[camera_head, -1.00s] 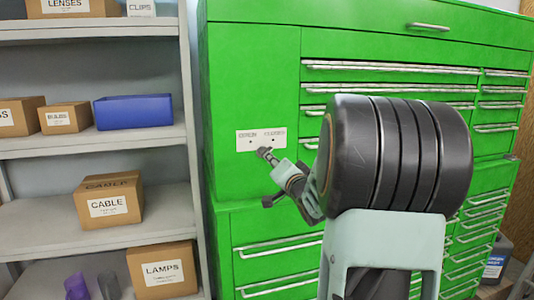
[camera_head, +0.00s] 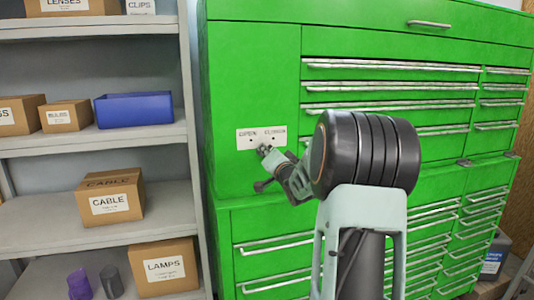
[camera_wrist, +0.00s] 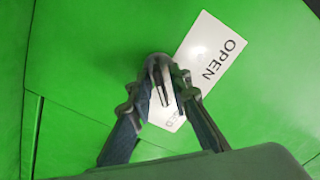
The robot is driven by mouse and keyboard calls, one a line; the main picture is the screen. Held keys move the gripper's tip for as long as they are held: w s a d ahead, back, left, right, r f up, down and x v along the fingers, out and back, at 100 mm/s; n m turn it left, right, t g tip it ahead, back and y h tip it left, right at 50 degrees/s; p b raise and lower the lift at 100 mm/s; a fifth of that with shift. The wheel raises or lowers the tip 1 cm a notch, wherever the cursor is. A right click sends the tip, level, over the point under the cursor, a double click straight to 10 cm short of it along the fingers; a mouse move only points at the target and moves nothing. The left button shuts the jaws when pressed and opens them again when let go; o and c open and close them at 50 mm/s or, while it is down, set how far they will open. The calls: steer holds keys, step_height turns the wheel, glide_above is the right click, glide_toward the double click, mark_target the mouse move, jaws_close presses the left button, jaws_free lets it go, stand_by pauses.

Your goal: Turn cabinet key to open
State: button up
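The green cabinet (camera_head: 250,85) fills the middle and right of the head view. A white label plate (camera_head: 245,142) is on its left door; in the wrist view the plate (camera_wrist: 213,62) reads OPEN at its upper end, and the other end is partly hidden by a finger. My gripper (camera_head: 265,151) is at the plate's lower edge. In the wrist view my gripper (camera_wrist: 159,75) has its fingertips close together around a small grey piece, seemingly the key, mostly hidden between them. I cannot tell the key's angle.
A grey shelf unit (camera_head: 100,145) stands left of the cabinet, with a blue bin (camera_head: 134,110), a CABLE box (camera_head: 110,197) and a LAMPS box (camera_head: 164,267). Drawer handles (camera_head: 395,68) stick out on the cabinet's right. A dark container (camera_head: 495,255) stands at far right.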

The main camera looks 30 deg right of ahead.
jaws_close()
steer(key=shift+f+n+b, duration=0.1)
steer(key=shift+n+b, duration=0.2)
steer(key=shift+b, duration=0.1)
steer(key=n+b, duration=0.2)
steer(key=b, duration=0.1)
steer(key=shift+a+n, duration=0.1)
steer(key=shift+n, duration=0.2)
steer(key=n+b, duration=0.4)
steer(key=n, duration=0.1)
steer(key=shift+w+a, duration=0.1)
steer(key=shift+a, duration=0.1)
steer(key=n+b, duration=0.4)
steer(key=n, duration=0.1)
steer(key=shift+a+n, duration=0.1)
steer(key=shift+n, duration=0.3)
steer(key=shift+a+n+b, duration=0.1)
steer(key=shift+n+b, duration=0.9)
steer(key=shift+n, duration=1)
